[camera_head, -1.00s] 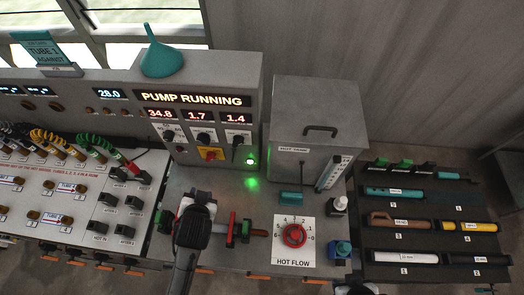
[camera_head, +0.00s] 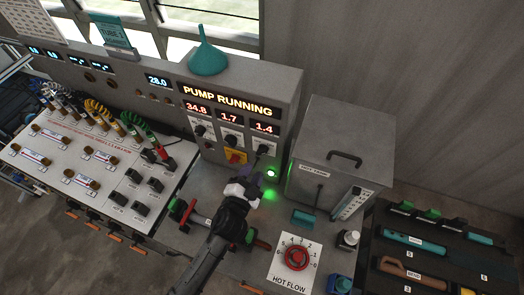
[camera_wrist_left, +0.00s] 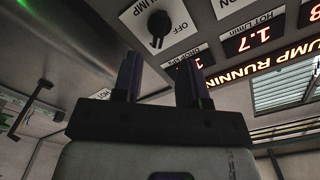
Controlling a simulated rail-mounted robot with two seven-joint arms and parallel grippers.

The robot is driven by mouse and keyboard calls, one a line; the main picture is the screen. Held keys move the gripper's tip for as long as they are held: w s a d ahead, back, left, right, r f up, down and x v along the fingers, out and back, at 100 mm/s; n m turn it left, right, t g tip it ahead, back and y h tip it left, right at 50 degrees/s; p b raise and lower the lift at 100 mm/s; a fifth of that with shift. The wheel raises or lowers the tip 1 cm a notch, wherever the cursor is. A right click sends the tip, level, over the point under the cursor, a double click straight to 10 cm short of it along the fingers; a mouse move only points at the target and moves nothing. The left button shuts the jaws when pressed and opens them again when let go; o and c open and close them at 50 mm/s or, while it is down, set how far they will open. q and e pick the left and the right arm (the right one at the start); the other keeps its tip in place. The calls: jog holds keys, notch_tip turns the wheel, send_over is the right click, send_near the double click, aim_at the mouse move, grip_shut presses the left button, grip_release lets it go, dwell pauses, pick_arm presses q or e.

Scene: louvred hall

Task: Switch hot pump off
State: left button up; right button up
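The control panel (camera_head: 235,122) shows "PUMP RUNNING" on its display (camera_head: 228,100). A black pump switch (camera_head: 262,150) sits at the panel's lower right, above a lit green lamp (camera_head: 271,173). The wrist view shows the black switch knob (camera_wrist_left: 158,25) close up, with "PUMP" and "OFF" lettering beside it. My left gripper (camera_head: 250,178) is just below and in front of the switch, apart from it. In the wrist view its two fingers (camera_wrist_left: 160,70) are spread with nothing between them. My right gripper is not in view.
A grey tank box (camera_head: 345,150) stands right of the panel. A red hot-flow dial (camera_head: 297,257) and a teal block (camera_head: 303,217) lie on the bench in front. A teal funnel (camera_head: 208,60) stands on the panel's top. A yellow-backed red knob (camera_head: 236,157) is left of the switch.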

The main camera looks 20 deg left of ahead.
aim_at(261, 154)
pick_arm(q)
jog(key=shift+w+b, duration=0.45)
jog(key=shift+w, duration=3.15)
grip_shut()
